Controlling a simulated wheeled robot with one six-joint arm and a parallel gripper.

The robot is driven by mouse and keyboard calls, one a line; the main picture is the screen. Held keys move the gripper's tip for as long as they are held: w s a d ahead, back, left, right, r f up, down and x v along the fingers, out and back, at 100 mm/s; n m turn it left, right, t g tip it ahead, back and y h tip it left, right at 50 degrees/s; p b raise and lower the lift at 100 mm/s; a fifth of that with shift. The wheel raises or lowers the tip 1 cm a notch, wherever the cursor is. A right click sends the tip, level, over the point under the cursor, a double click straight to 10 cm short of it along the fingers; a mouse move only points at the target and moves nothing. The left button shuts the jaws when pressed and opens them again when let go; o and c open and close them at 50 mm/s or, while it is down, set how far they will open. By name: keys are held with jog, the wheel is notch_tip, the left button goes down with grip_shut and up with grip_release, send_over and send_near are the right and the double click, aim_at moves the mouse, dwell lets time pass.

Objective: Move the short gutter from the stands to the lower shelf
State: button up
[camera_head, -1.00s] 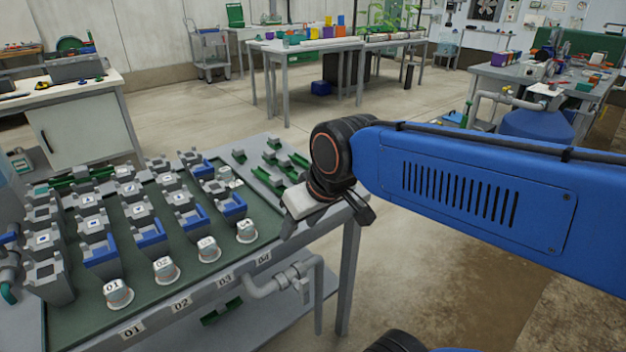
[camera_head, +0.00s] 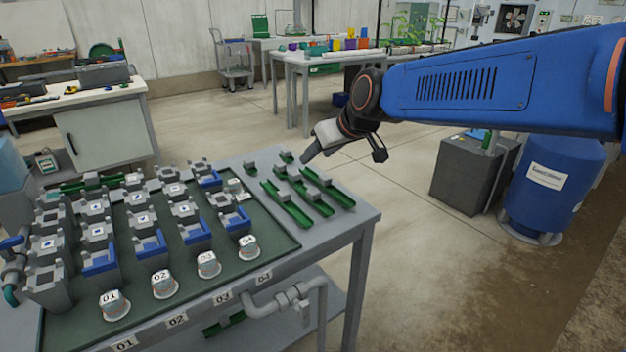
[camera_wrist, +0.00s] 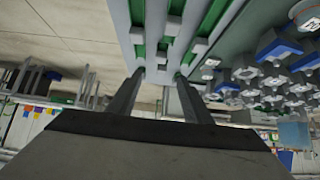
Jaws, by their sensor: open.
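Several green gutter pieces with grey blocks on them lie at the right end of the table in the head view. One green gutter (camera_head: 293,211) is nearer the left and another (camera_head: 340,198) nearer the right edge; I cannot tell which is the short one. My gripper (camera_head: 308,157) is above the far end of these pieces, pointing down and left. In the wrist view my gripper (camera_wrist: 160,75) is open and empty, with green gutter strips beyond its fingertips. The lower shelf (camera_head: 318,305) is under the table; a green piece (camera_head: 225,325) lies on it.
Rows of grey and blue holders (camera_head: 145,215) and several numbered cups (camera_head: 165,283) fill the table's left and middle. A grey pipe (camera_head: 280,300) runs along the table front, before the shelf. A blue tank (camera_head: 550,185) stands at the right. The floor right of the table is open.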

send_near(296, 173)
jog(key=x, duration=0.5)
jog(key=shift+s+d+f, duration=0.1)
jog(key=shift+s, duration=0.05)
jog(key=shift+x, duration=2.95)
grip_shut()
